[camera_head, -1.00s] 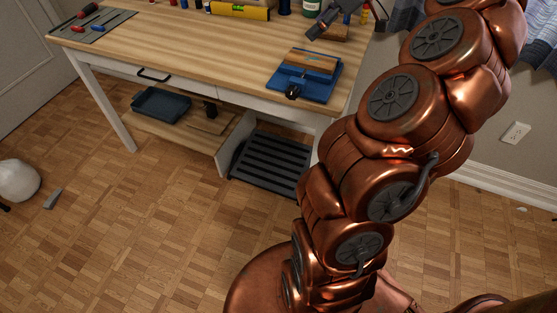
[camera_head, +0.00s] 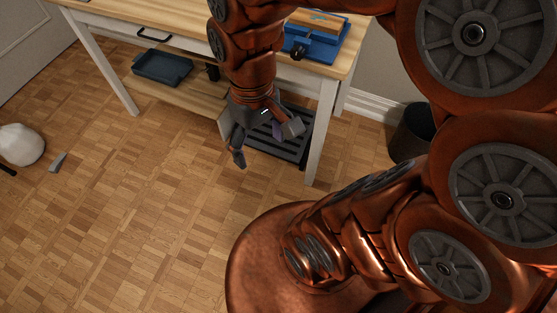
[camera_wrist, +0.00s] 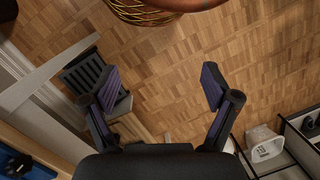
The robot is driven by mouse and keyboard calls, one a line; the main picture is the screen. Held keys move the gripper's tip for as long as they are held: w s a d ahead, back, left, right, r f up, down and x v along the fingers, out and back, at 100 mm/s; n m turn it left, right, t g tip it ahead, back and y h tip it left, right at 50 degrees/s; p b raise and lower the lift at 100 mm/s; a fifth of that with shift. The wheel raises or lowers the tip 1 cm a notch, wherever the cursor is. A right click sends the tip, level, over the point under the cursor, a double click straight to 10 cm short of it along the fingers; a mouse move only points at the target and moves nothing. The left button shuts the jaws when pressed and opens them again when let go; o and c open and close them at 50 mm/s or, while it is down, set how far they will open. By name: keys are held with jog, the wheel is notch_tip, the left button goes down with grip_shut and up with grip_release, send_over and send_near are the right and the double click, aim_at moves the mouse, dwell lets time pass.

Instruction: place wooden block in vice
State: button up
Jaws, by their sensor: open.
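The blue vice (camera_head: 327,47) stands on the desk near its right front corner. The wooden block (camera_head: 318,18) shows at the top edge of the head view, lying at the vice's top; I cannot tell whether it is between the jaws or resting on them. Part of the blue vice also shows at the lower left of the wrist view (camera_wrist: 12,162). My gripper (camera_head: 260,146) points down in front of the desk, lower than the desktop and left of the vice. In the wrist view its fingers (camera_wrist: 160,80) are wide apart with nothing between them.
The desk (camera_head: 190,38) has a drawer and a lower shelf holding a dark tray (camera_head: 162,67). A black slatted rack (camera_head: 290,148) stands on the floor behind my gripper. A dark bin (camera_head: 410,135) stands by the wall. The floor at left is mostly clear.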

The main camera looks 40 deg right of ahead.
jog(key=shift+m+g+h, duration=0.4)
jog(key=shift+m, duration=0.3)
jog(key=s, duration=0.1)
jog(key=s+f, duration=0.1)
jog(key=s, duration=0.1)
jog(key=s+d+f, duration=0.1)
jog(key=shift+s+f, duration=0.15)
jog(key=shift+s, duration=0.2)
notch_tip(320, 180, up, 23)
jog(key=s+p, duration=0.1)
jog(key=p, duration=2)
jog(key=shift+s+t+p, duration=0.15)
jog(key=shift+t+p, duration=0.2)
jog(key=shift+t, duration=0.05)
jog(key=shift+c, duration=0.4)
